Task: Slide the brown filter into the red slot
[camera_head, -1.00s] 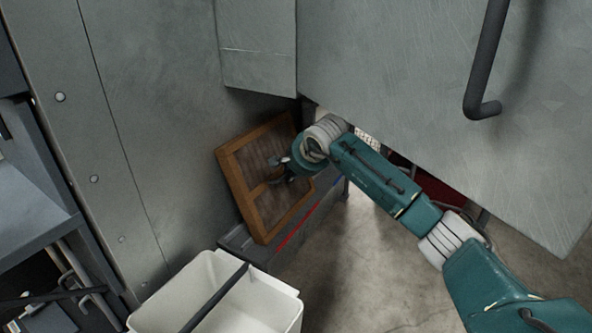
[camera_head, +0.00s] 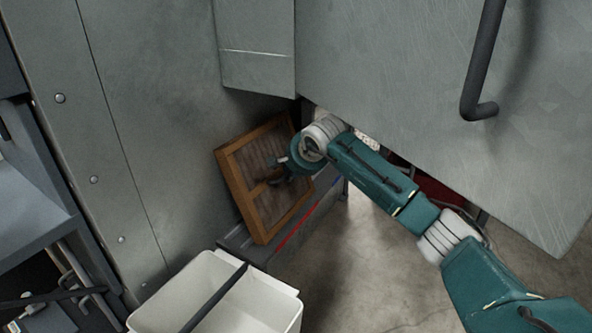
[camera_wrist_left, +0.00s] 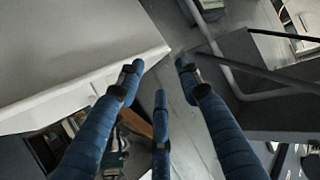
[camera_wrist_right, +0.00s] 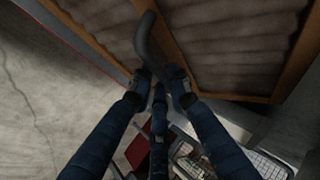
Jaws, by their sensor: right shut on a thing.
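The brown filter (camera_head: 241,197), a wooden frame with brown pleats, stands tilted beside the grey wall in the head view. My right gripper (camera_head: 277,177) is at its face. In the right wrist view, my right gripper (camera_wrist_right: 156,83) is shut on the filter's dark curved handle (camera_wrist_right: 150,42), with pleats (camera_wrist_right: 235,45) behind. A red stripe (camera_head: 297,230) marks the front of the grey rack (camera_head: 236,241) under the filter. The slot itself is hidden, and I cannot tell whether the filter's lower edge is in it. My left gripper (camera_wrist_left: 160,80) is open and empty in the left wrist view.
A blue stripe (camera_head: 337,181) lies farther along the rack. A white bin (camera_head: 283,308) with a dark bar across it stands in front. A large grey panel with a dark handle (camera_head: 484,70) hangs above my right arm. Concrete floor (camera_head: 350,275) is clear right of the bin.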

